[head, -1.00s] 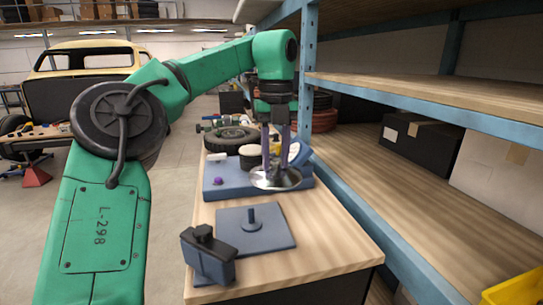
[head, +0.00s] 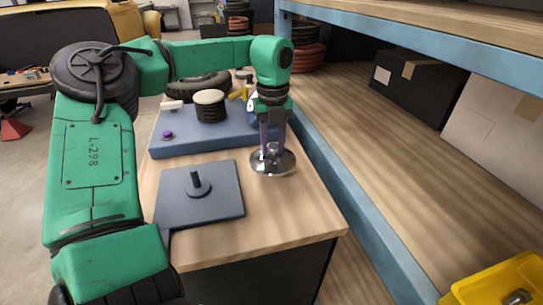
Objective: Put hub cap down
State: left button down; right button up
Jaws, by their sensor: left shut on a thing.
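The hub cap (head: 266,165) is a shiny round metal dish in the head view. My left gripper (head: 272,147) points down and is shut on the hub cap near its middle. The hub cap is over the wooden bench top (head: 290,212), just in front of the blue-grey tray; I cannot tell whether it touches the wood. A blue-grey square plate with an upright peg (head: 196,183) lies to the left of the hub cap. My right gripper is not in view.
The blue-grey tray (head: 190,148) holds a dark cylinder with a pale top (head: 209,97) and a purple knob (head: 168,134). A tire (head: 205,83) lies behind. Blue-edged shelving (head: 355,190) runs close along the right. Bare wood lies in front of the hub cap.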

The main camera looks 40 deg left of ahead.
aim_at(272, 151)
pick_arm(q)
jog(key=f, duration=0.4)
jog(key=shift+s+d, duration=0.1)
jog(key=shift+s, duration=0.25)
jog(key=shift+w+f, duration=0.15)
jog(key=shift+f, duration=0.05)
jog(key=c, duration=0.5)
grip_release()
